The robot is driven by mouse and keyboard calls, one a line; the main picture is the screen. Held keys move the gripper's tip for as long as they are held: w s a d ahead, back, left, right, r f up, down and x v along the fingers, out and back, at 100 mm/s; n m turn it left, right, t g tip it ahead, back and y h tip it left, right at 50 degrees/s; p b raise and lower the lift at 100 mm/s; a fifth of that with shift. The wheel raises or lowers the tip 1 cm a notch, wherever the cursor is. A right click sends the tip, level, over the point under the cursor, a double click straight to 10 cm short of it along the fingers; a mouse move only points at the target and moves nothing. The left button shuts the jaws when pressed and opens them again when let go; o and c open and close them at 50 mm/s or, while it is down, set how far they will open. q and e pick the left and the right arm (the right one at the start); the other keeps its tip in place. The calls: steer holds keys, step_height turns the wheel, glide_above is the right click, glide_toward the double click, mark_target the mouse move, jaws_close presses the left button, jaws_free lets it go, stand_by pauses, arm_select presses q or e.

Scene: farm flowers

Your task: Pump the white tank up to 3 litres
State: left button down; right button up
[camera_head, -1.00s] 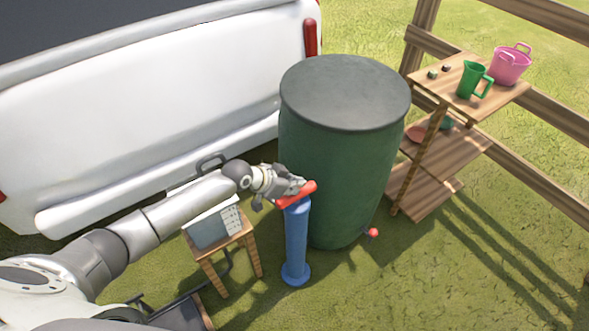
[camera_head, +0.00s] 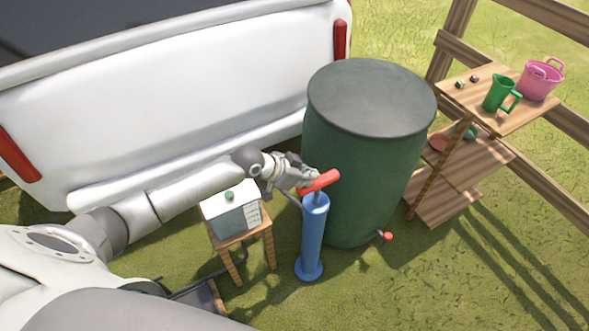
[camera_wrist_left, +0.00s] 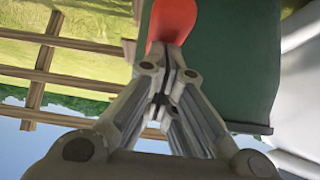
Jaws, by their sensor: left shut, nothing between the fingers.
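A blue upright pump (camera_head: 312,240) with a red crossbar handle (camera_head: 322,180) stands on the grass in front of the green barrel; a short rod shows under the handle. A small box-like tank (camera_head: 237,212) with a white top, a green knob and a pale ruled panel stands on a wooden stool; my arm partly covers the view behind it. My left gripper (camera_head: 309,180) is at the left end of the red handle, its fingers shut with nothing between them. In the left wrist view the red handle (camera_wrist_left: 172,20) lies just past the closed fingertips (camera_wrist_left: 166,50); whether they touch is unclear.
The large green barrel (camera_head: 350,185) with a red tap (camera_head: 388,236) stands close behind the pump. A white vehicle (camera_head: 190,95) blocks the back left. A wooden shelf (camera_head: 470,125) at right holds a green jug (camera_head: 499,92) and a pink bucket (camera_head: 540,80). Grass is open at front right.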

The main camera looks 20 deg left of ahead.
arm_select(q)
steer(key=v, duration=0.6)
steer(key=shift+d, duration=0.1)
steer(key=shift+w, duration=0.1)
stand_by(0.5)
